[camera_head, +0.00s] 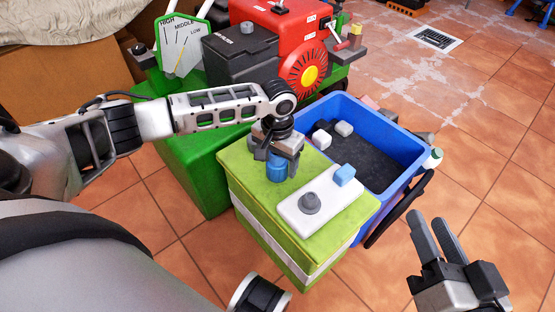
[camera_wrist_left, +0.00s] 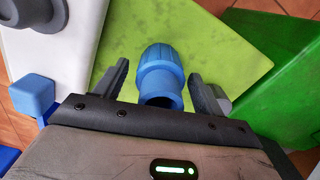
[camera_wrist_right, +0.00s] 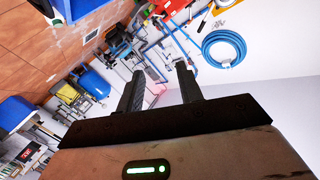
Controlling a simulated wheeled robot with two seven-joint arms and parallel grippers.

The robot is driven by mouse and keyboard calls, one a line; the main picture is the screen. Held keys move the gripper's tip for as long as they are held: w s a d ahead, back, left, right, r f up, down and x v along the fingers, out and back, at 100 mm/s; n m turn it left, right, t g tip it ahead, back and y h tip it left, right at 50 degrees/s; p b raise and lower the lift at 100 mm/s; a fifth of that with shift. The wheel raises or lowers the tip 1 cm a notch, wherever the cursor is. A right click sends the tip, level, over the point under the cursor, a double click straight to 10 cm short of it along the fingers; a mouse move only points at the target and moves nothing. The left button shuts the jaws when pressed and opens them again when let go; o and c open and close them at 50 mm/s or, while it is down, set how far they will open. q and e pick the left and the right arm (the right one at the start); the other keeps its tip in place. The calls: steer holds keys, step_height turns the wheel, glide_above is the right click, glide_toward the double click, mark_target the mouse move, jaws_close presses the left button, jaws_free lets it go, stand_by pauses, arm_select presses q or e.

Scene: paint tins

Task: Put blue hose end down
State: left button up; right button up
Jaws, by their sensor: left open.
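The blue hose end (camera_head: 277,168) is a short ribbed blue cylinder on the lime-green top of a box (camera_head: 249,177). In the left wrist view the hose end (camera_wrist_left: 161,75) sits between the two fingers of my left gripper (camera_wrist_left: 160,84), with green showing on both sides, so the jaws are open around it. In the head view my left gripper (camera_head: 277,150) is directly over it and hides its upper part. My right gripper (camera_head: 436,235) is open and empty, out over the floor at the right.
A white plate (camera_head: 333,207) with a grey knob (camera_head: 310,203) and a light blue block (camera_head: 344,175) lies beside the hose end. A blue crate (camera_head: 404,138) with small blocks inside stands behind it. A red engine (camera_head: 270,22) stands at the back. Tiled floor is free at the right.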

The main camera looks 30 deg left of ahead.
arm_select(q)
step_height(320, 180, up, 3)
steer(key=shift+p, duration=0.9)
step_height(320, 180, up, 8)
steer(key=p, duration=0.4)
steer(key=shift+r, duration=0.55)
arm_select(e)
steer(key=shift+s+d+f+n+g+h, duration=0.25)
steer(key=shift+d+f+n+g+h, duration=0.65)
steer(key=shift+f+n+h, duration=0.1)
